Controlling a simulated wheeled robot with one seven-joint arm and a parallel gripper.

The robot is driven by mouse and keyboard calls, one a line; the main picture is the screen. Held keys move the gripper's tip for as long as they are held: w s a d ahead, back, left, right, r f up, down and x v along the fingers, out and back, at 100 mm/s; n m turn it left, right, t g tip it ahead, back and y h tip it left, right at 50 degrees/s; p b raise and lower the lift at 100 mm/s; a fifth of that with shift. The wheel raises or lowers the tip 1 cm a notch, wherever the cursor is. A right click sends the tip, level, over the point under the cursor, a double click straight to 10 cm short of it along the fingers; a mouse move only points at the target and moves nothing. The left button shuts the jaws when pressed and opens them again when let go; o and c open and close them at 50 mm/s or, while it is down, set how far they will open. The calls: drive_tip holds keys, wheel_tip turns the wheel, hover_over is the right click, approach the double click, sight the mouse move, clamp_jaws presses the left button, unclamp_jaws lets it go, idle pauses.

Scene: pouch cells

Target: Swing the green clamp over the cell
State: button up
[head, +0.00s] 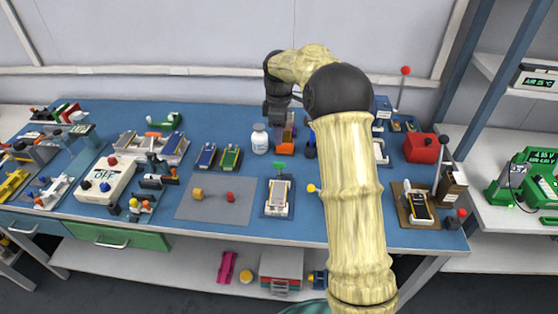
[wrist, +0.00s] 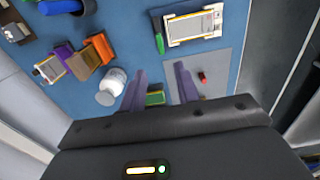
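A pale pouch cell (head: 279,193) lies in a small fixture near the front middle of the blue table. The green clamp (head: 280,166) stands at the fixture's far end. In the wrist view the green clamp (wrist: 159,43) is beside the cell (wrist: 194,26), not across it. My gripper (head: 278,118) is above the table's back part, behind and above the fixture. In the wrist view its two purple fingers (wrist: 163,90) are spread apart with nothing held. A green-topped cell (wrist: 155,98) shows on the table beyond, between them.
A white bottle (head: 260,139) and orange and purple blocks (head: 284,134) stand close to my gripper. A grey mat (head: 214,210) with a red piece (head: 230,197) lies left of the fixture. A black-faced cell station (head: 419,207) stands at the right.

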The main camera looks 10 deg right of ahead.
sight(279, 163)
wheel_tip(279, 163, down, 11)
drive_tip(key=shift+f, duration=0.2)
idle(0.3)
clamp_jaws()
